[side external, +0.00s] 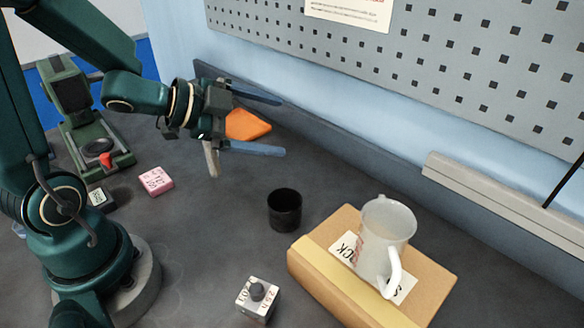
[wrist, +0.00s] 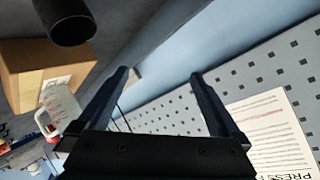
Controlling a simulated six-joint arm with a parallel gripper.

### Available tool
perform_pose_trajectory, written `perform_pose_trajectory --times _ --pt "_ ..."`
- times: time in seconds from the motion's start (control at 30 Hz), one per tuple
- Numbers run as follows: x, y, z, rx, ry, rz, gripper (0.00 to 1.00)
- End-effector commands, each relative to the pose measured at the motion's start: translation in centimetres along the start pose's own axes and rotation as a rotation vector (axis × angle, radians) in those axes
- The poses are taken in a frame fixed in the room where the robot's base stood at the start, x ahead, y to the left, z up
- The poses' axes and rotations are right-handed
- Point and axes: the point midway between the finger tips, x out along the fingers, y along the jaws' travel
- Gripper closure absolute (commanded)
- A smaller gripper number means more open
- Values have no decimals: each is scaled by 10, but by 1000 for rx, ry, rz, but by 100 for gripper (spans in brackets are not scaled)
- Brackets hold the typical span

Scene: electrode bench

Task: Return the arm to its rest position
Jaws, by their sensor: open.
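My gripper (side external: 282,127) is open and empty, held out sideways above the back of the dark bench. Its two long dark fingers point right, toward the blue wall, with a wide gap between them. In the wrist view my gripper (wrist: 161,75) shows both fingers apart with nothing between them, facing the wall and pegboard. My arm reaches in from the left with its forearm raised above the bench.
An orange piece (side external: 247,125) appears behind the fingers. A black cup (side external: 285,212) stands in front. A white jug (side external: 385,240) stands on a cardboard box (side external: 330,290). A grey block (side external: 257,300), a pink block (side external: 156,181) and a green device (side external: 90,130) stand around. A pegboard (side external: 440,60) hangs behind.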

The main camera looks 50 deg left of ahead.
Motion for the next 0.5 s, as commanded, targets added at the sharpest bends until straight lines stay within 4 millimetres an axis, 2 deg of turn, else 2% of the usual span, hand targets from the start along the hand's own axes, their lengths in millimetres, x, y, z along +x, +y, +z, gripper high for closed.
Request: perform_pose_trajectory --times 0.03,0.1,0.2,0.27,0.37,0.5 --pt "-5 -13 -11 10 -24 -71 0" --pt "-14 -30 -19 -18 -73 -165 0" --pt "-33 -45 -28 -109 -141 -278 0" --pt "-47 -47 -31 -190 -179 -324 0" --pt "-68 -38 -31 -351 -247 -351 0" --pt "-94 -2 -24 -589 -355 -284 0"
